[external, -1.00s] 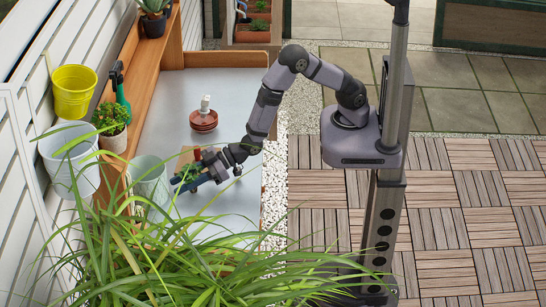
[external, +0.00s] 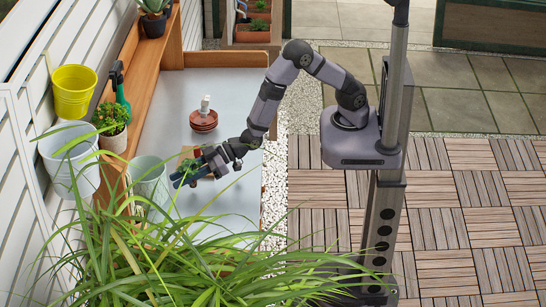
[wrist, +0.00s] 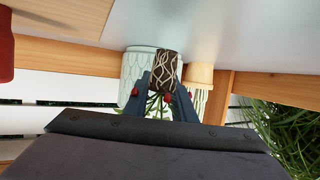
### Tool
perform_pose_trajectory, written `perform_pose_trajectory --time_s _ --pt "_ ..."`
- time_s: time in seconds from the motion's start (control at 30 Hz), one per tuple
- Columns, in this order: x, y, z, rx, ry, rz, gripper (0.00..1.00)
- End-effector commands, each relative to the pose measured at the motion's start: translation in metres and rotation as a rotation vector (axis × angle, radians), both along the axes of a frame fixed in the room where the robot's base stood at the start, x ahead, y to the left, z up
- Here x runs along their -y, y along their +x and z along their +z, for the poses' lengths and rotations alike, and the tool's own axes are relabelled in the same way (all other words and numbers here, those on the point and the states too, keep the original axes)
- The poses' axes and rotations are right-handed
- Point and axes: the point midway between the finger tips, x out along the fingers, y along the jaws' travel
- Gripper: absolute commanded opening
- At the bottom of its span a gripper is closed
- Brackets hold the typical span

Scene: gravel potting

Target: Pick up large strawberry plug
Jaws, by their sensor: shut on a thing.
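My gripper (external: 186,178) hangs over the grey bench top beside the mint-green pot. In the wrist view, its blue fingers (wrist: 161,94) are shut on a brown plug (wrist: 167,66) with a pale root pattern. Red strawberries (wrist: 168,97) and green leaves show on the plug's plant between the fingers, so this is a strawberry plug. In the external view the fingers mostly hide the plug. Whether it touches the bench is hard to tell.
The mint-green pot (external: 151,188) stands left of my gripper. Stacked terracotta saucers (external: 203,126) sit farther back. A small potted plant (external: 111,116) stands on the shelf. Long grass leaves (external: 150,270) cover the near end.

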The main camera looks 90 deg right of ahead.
Motion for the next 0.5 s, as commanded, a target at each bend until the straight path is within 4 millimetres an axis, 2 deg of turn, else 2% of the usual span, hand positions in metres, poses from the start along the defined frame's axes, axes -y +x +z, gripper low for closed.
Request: perform_pose_trajectory --time_s 0.5 --pt "0.0 0.0 0.084 0.005 0.003 0.001 0.02"
